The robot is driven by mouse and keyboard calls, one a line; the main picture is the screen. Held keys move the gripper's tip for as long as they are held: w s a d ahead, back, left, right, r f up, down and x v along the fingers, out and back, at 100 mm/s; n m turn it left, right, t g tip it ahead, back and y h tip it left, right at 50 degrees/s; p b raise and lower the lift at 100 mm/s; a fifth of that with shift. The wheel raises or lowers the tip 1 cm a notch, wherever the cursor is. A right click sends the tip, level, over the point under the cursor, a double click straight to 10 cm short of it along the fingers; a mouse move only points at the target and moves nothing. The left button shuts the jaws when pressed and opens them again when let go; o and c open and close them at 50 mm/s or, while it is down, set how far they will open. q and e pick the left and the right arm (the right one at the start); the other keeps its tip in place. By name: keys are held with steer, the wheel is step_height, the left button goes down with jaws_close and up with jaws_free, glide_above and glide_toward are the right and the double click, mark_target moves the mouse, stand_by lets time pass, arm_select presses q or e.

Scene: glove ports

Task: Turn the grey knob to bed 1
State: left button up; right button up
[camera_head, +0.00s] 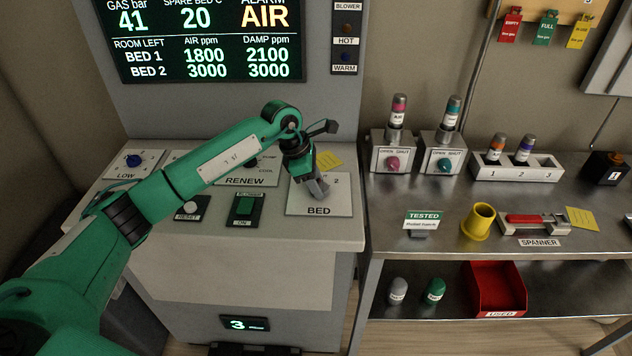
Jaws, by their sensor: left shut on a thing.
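The white BED plate (331,207) lies on the right end of the grey console top, with a "2" printed near its upper right. My left gripper (318,191) reaches down over this plate from my green arm and is shut on the grey knob. The fingers hide most of the knob, so its pointing direction and the "1" mark cannot be made out. The display (200,40) above reads ALARM AIR, with rows for BED 1 and BED 2. My right gripper is not in view.
Left of the BED plate are a green switch (244,208), a white RESET button (191,208) and a blue LOW knob (133,160). A steel bench to the right holds two valve boxes, a numbered rack (517,168), a yellow cup (478,221) and a spanner. A red bin (497,288) sits below.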

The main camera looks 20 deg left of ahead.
arm_select(q)
steer(key=shift+f+n+t+b, duration=0.1)
steer(key=shift+n+t+b, duration=0.2)
steer(key=shift+n+b, duration=0.45)
steer(key=shift+n, duration=0.45)
steer(key=shift+s+n+t+y+b, duration=0.15)
steer(key=shift+n+t+y+b, duration=0.2)
steer(key=shift+n+b, duration=0.4)
steer(key=n+b, duration=0.1)
steer(key=n+t+y+b, duration=0.1)
steer(key=n, duration=0.1)
steer(key=shift+s+d+n, duration=0.1)
steer(key=shift+d+n, duration=0.1)
steer(key=shift+n, duration=0.05)
steer(key=shift+n+b, duration=0.4)
steer(key=shift+n, duration=0.2)
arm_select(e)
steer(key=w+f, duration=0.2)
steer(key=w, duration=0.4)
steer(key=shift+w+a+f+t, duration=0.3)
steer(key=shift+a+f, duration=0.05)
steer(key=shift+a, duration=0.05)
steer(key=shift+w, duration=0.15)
arm_select(q)
steer(key=o, duration=1)
steer(key=shift+c, duration=0.2)
